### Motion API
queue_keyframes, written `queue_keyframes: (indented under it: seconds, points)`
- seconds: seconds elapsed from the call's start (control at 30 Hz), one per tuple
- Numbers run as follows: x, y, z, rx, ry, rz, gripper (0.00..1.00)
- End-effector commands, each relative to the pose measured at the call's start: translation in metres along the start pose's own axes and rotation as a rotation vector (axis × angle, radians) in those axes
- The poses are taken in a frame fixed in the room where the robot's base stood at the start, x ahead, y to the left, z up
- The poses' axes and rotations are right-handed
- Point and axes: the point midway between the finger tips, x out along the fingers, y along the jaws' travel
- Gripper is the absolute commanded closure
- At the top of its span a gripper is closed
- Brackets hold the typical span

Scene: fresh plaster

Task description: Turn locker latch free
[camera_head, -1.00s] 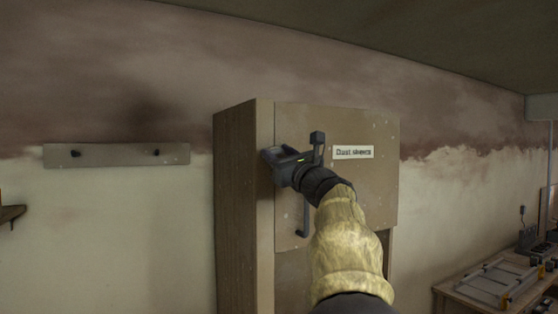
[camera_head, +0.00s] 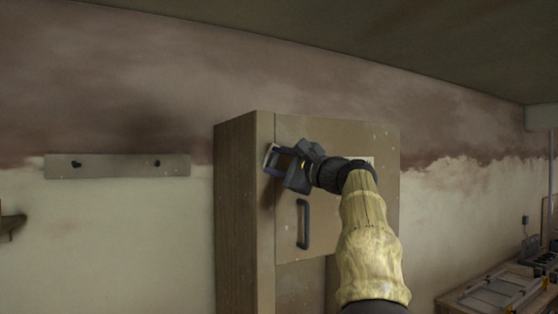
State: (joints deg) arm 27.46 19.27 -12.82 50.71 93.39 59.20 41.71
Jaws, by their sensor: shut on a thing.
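The locker (camera_head: 237,215) is a tall beige-brown cabinet in the middle of the view, and its front door (camera_head: 345,243) looks closed. A dark vertical pull handle (camera_head: 303,224) is on the door's left part. My gripper (camera_head: 272,160) is at the door's upper left edge, above the handle, with my arm reaching in from the lower right. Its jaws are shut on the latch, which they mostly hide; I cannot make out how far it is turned. The door's label (camera_head: 368,160) is almost covered by my wrist.
A wall rail (camera_head: 117,167) with two dark pegs is left of the locker. A shelf end (camera_head: 11,225) shows at the far left edge. A workbench (camera_head: 472,283) with tools stands at the lower right. The wall between is bare.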

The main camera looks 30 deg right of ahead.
Motion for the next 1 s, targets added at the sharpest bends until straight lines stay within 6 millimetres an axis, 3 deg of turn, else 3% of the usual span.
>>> queue_keyframes:
  seconds: [0.5, 1.0]
  points:
    - [0.0024, -0.0009, 0.0046, -0.358, -0.001, 0.150, 0.83]
    - [0.0025, 0.0012, 0.0045, -0.422, -0.001, 0.178, 0.83]
